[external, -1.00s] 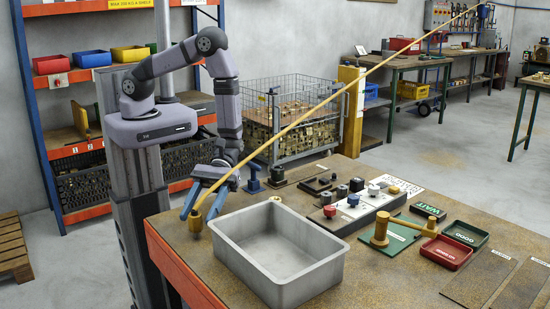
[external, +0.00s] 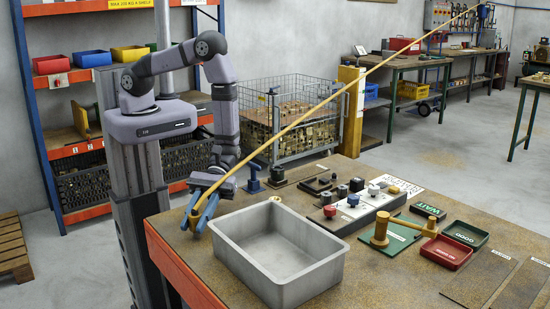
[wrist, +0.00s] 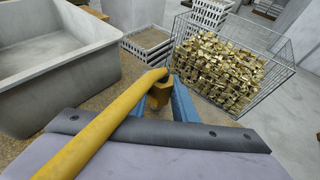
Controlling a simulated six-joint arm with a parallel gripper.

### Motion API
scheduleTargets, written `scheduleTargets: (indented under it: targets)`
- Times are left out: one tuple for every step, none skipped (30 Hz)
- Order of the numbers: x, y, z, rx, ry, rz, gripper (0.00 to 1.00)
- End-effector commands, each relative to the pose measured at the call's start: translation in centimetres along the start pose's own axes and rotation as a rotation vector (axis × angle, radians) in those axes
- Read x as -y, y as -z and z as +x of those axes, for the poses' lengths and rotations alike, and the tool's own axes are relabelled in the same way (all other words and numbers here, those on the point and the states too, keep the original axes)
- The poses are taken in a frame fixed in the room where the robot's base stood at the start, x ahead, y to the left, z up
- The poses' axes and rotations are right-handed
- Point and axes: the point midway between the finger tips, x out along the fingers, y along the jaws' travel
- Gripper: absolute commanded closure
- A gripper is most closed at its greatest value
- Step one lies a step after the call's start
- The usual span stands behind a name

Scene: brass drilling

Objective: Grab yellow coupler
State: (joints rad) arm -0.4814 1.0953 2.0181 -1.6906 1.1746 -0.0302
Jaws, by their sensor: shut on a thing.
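The yellow coupler (external: 194,221) is at the low end of a long yellow hose (external: 330,101), by the left corner of the grey tub. My gripper (external: 199,222) points down and is shut on the coupler, one finger on each side. The gripper's fingers also show in the wrist view (wrist: 160,105). The hose crosses over the wrist there and partly hides the left finger. I cannot tell if the coupler touches the bench.
The grey metal tub (external: 312,262) stands close on the right of my gripper. The bench (external: 400,280) carries a switch panel (external: 355,208), a yellow mallet-like tool (external: 382,230), and red (external: 446,252) and green (external: 466,233) trays. A wire cage (external: 290,118) of brass parts stands behind.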

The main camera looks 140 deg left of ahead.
Motion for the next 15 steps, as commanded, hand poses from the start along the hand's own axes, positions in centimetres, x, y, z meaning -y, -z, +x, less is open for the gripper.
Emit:
scheduleTargets:
  targets:
    - [0.0, -0.1, 0.0, 0.001, 0.0, 0.0, 1.0]
    - [0.0, -0.1, 0.0, 0.001, 0.0, 0.001, 1.0]
    - [0.0, -0.1, 0.0, 0.001, 0.0, 0.001, 1.0]
    - [0.0, -0.1, -0.1, 0.001, 0.0, 0.001, 1.0]
    - [0.0, -0.2, -0.1, 0.001, 0.0, 0.001, 1.0]
    - [0.0, -0.3, -0.1, 0.001, 0.0, 0.001, 1.0]
    - [0.0, -0.4, -0.1, 0.001, 0.0, 0.001, 1.0]
    - [0.0, -0.5, -0.2, 0.001, 0.0, 0.001, 1.0]
    - [0.0, -0.6, -0.2, 0.001, 0.0, 0.001, 1.0]
    - [-0.1, -0.8, -0.3, 0.001, 0.0, 0.001, 1.0]
    - [-0.1, -0.9, -0.4, 0.001, 0.0, 0.002, 1.0]
    - [-0.1, -1.2, -0.5, 0.001, 0.0, 0.003, 1.0]
    - [-0.1, -1.4, -0.6, 0.001, 0.0, 0.003, 1.0]
    - [-0.1, -1.7, -0.7, 0.001, -0.001, 0.004, 1.0]
    - [-0.1, -2.0, -0.8, 0.001, -0.001, 0.003, 1.0]
